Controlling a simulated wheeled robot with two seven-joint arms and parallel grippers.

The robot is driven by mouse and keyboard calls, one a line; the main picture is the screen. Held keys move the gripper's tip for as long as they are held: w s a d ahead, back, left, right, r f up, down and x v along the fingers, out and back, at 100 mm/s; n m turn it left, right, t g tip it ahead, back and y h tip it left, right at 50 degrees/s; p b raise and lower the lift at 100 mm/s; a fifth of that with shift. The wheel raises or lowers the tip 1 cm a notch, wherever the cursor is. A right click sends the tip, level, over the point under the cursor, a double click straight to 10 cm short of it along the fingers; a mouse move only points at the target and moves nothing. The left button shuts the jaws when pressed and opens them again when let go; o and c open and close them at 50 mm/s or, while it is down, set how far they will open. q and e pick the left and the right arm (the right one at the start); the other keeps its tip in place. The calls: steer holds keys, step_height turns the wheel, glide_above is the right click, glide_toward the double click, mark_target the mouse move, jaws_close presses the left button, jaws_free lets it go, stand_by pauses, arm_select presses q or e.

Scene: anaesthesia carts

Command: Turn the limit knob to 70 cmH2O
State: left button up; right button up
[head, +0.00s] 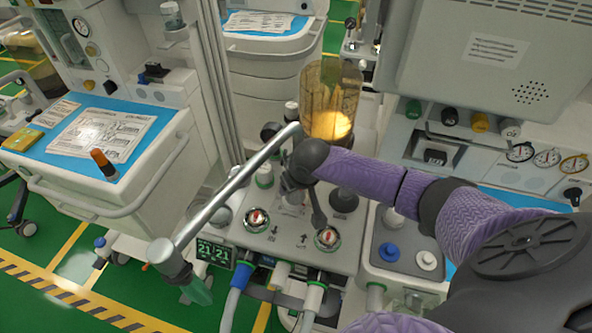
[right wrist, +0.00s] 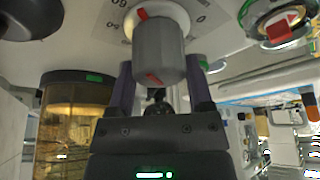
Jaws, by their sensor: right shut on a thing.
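In the right wrist view, the limit knob (right wrist: 158,48) is a grey cylinder with red marks on its rim and end. It stands on a pale panel with a printed scale, of which a few digits show; the full setting cannot be read. My right gripper (right wrist: 161,78) has its two dark fingers on either side of the knob, shut on it. In the head view my right gripper (head: 292,180) reaches down to the pale absorber top, and the gripper and wrist mostly hide the knob. My left gripper is not in view.
Two round valve domes (head: 257,219) (head: 327,238) flank the front of the panel. An amber canister (head: 331,100) stands behind my wrist. A silver bag arm (head: 225,195) slants across the left. A cart with a blue top (head: 60,117) stands further left.

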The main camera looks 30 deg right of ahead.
steer(key=shift+r+m+h+p, duration=0.2)
steer(key=shift+m+h+p, duration=0.2)
steer(key=shift+m+p, duration=0.75)
steer(key=shift+f+m+h+p, duration=0.1)
steer(key=shift+m+h+p, duration=0.2)
steer(key=shift+m+p, duration=0.3)
steer(key=shift+m+g, duration=0.3)
steer(key=shift+m, duration=0.05)
steer(key=shift+f, duration=0.15)
steer(key=shift+s, duration=0.1)
steer(key=o, duration=1.3)
steer(key=shift+c, duration=0.2)
steer(key=p+v, duration=0.5)
steer(key=v, duration=0.5)
